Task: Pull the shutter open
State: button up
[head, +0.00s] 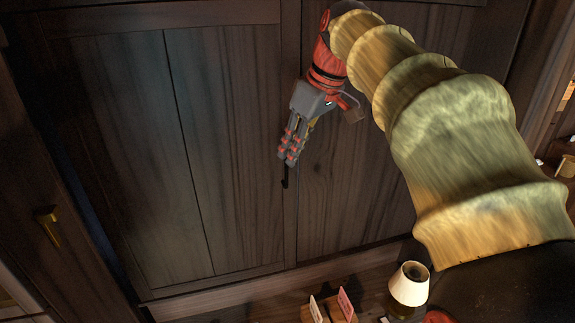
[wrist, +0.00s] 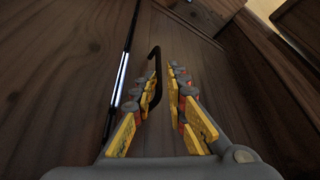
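The shutter is a dark wooden panelled front; its left panel (head: 222,150) and right panel (head: 350,190) meet near the middle of the head view. A small black handle (head: 285,182) sits by the dividing upright. My gripper (head: 289,160) is just above it, pointing down at the shutter. In the wrist view the hooked black handle (wrist: 153,68) runs down close to the left finger. My gripper (wrist: 164,85) is open there, with a narrow gap between its yellow-padded fingers. I cannot tell whether the fingers touch the handle. The shutter looks shut.
A brass handle (head: 48,227) is on a wooden panel at the far left. A lamp with a cream shade (head: 409,284) and small cards on a wooden stand (head: 329,309) are at the bottom. The front of the left panel is clear.

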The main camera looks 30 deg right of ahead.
aim_at(286, 184)
jog(key=x, duration=0.5)
jog(key=shift+w+a+f, duration=0.15)
jog(key=shift+w+f, duration=0.15)
jog(key=shift+w, duration=0.05)
jog(key=shift+s, duration=0.1)
jog(key=shift+c, duration=0.3)
grip_shut()
jog(key=s+d+p, duration=0.3)
jog(key=d, duration=1)
jog(key=s+d+p, duration=0.3)
jog(key=s+d, duration=0.1)
jog(key=d, duration=0.9)
jog(key=s+d+p, duration=0.3)
jog(key=s+d, duration=0.1)
jog(key=d, duration=1)
jog(key=shift+p, duration=0.35)
jog(key=shift+s+r, duration=0.1)
jog(key=shift+s, duration=0.05)
